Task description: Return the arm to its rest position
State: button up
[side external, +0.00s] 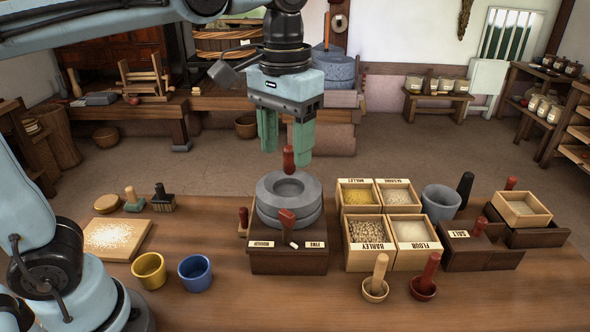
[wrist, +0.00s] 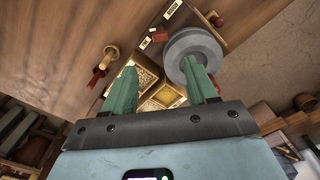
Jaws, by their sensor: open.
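My gripper (side external: 286,140) hangs from the arm above the work table in the side external view, its green fingers apart and pointing down. A grey stone quern (side external: 268,205) sits on a dark wooden base (side external: 262,260) just below it. A red upright handle (side external: 289,158) on the quern shows between the fingertips; I cannot tell whether a finger touches it. In the wrist view my gripper (wrist: 165,80) shows its two fingers wide apart with nothing held between them. The quern (wrist: 192,45) lies behind the right finger there.
Grain boxes (side external: 385,242), a grey pot (side external: 440,201) and a salt box (side external: 482,250) stand to the right. Yellow (side external: 149,270) and blue (side external: 195,273) cups and a floured board (side external: 115,238) are to the left. Two small pestles (side external: 376,280) stand at the front.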

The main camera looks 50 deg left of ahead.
jog(key=s+a+f+m+t, duration=0.1)
jog(key=s+a+f+t, duration=0.2)
jog(key=a+f+t, duration=0.4)
notch_tip(320, 180, down, 4)
jog(key=shift+s+a+f, duration=0.15)
jog(key=shift+a+f, duration=0.1)
jog(key=shift+a, duration=0.6)
